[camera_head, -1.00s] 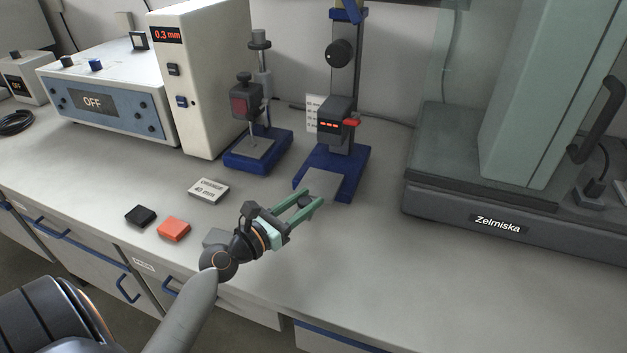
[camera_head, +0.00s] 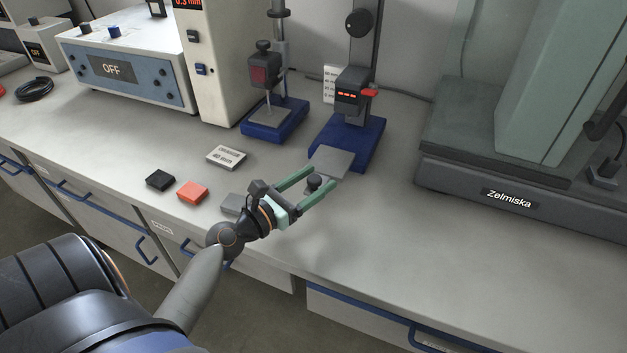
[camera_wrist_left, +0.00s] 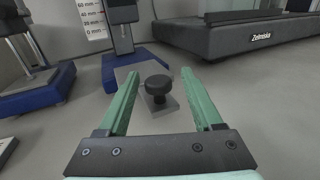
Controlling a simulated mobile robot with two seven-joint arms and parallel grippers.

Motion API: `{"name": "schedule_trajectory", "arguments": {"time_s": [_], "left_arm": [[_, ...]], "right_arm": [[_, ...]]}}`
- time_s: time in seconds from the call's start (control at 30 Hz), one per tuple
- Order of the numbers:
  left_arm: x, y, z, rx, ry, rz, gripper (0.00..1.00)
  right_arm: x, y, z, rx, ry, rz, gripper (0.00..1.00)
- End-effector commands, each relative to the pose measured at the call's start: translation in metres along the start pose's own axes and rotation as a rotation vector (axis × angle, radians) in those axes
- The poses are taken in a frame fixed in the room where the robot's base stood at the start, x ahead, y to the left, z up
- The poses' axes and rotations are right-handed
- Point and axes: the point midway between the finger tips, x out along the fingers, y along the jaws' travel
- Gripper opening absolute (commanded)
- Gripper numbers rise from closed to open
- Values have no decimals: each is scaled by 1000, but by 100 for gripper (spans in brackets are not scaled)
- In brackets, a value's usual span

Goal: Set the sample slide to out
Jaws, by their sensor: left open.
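The sample slide is a flat grey plate (camera_head: 334,160) with a black round knob (camera_head: 314,181) at its near end. It sticks out past the front of the blue base (camera_head: 372,145) of the measuring stand. My left gripper (camera_head: 322,178) is open, with one green finger on each side of the knob. In the left wrist view, the knob (camera_wrist_left: 158,87) stands between the fingers (camera_wrist_left: 163,88) with a gap on both sides. The grey plate (camera_wrist_left: 130,74) runs from under it back to the base. My right gripper is not in view.
A second blue-based stand (camera_head: 272,125) is left of the measuring stand. The dark Zelmiska machine (camera_head: 470,177) is to the right. A labelled block (camera_head: 226,158), a black block (camera_head: 160,180) and an orange block (camera_head: 193,192) lie to the left. The bench right of my gripper is clear.

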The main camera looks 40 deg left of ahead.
Motion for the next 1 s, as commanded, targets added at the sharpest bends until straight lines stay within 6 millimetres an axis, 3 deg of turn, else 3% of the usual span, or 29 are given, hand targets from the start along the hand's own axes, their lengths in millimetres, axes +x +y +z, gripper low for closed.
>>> {"name": "schedule_trajectory", "arguments": {"time_s": [0.27,0.7,1.0], "left_arm": [[-14,0,-2,1,2,1,67],[-95,0,-4,-1,3,2,67],[-124,0,-1,0,1,1,67]], "right_arm": [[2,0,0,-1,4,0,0],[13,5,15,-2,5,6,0],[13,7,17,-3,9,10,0]]}}
